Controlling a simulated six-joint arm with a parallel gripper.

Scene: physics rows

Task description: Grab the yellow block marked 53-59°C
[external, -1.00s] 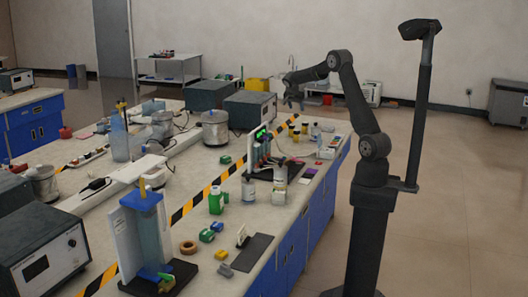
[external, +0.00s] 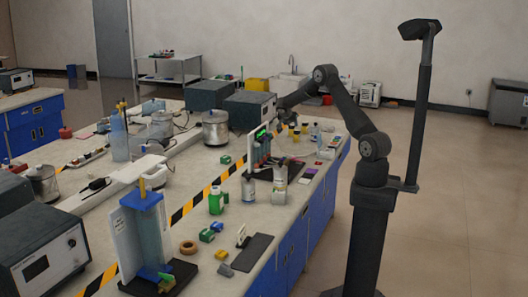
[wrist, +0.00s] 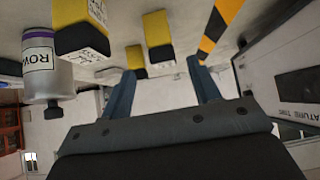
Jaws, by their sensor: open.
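Several yellow blocks with dark ends show in the wrist view: a large one (wrist: 80,28) at upper left, one (wrist: 157,30) at upper middle, and a smaller one (wrist: 135,58) below it. The printed labels are too small or blurred to read, so I cannot tell which is marked 53-59°C. My gripper (wrist: 162,82) is open and empty, its two fingers pointing toward the middle and smaller blocks. In the external view, my gripper (external: 284,117) is low over the far part of the bench, beside small yellow blocks (external: 304,128) partly hidden.
A bottle with a purple-banded label (wrist: 40,65) stands left of the blocks in the wrist view. A grey instrument box (wrist: 285,85) is close on the right. Black-yellow tape (wrist: 220,25) runs along the bench.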

